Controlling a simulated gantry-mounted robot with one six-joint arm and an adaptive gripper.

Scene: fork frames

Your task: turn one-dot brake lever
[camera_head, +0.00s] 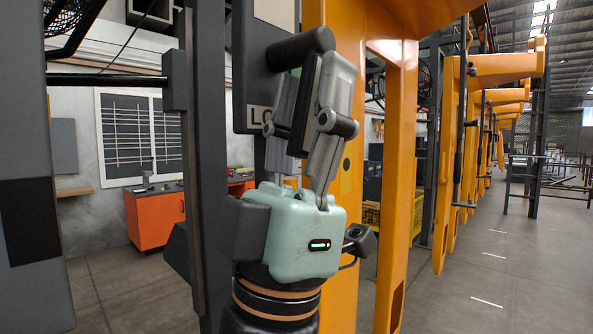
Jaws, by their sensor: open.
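A dark brake lever with a thick rounded black end (300,48) and a flat black bar (304,105) hangs in front of a grey panel. My gripper (314,78), with a pale green body and grey fingers, points upward at it. The fingers are open, one on each side of the black bar. I cannot tell whether either finger touches the bar. A small dark dot shows on a yellowish plate (345,178) on the orange post, right of my gripper.
Orange frames (398,200) stand close on the right, and a dark post (205,160) on the left. An orange cabinet (155,218) stands farther back. The aisle floor (500,270) at right is clear.

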